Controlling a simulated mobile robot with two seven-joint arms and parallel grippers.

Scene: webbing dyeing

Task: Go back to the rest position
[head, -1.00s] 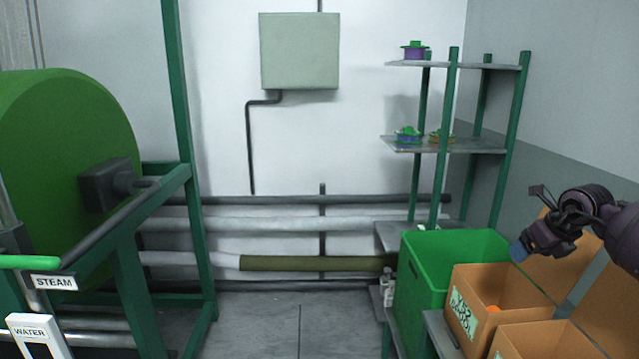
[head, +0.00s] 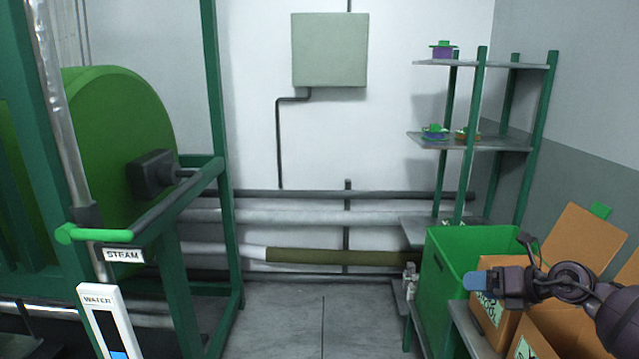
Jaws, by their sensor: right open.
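My right gripper (head: 478,282) is at the lower right of the head view, in front of the green bin and the cardboard boxes. It is open, and I see nothing held in it. A blue tip shows at its left end. Its arm comes in from the right edge. My left gripper is not in view.
A green bin (head: 443,270) and open cardboard boxes (head: 583,240) stand on a shelf at right. A green-post rack (head: 487,145) holds small spools. A large green drum (head: 115,150) in a frame is at left, with a STEAM lever (head: 100,235). The floor (head: 290,320) between is clear.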

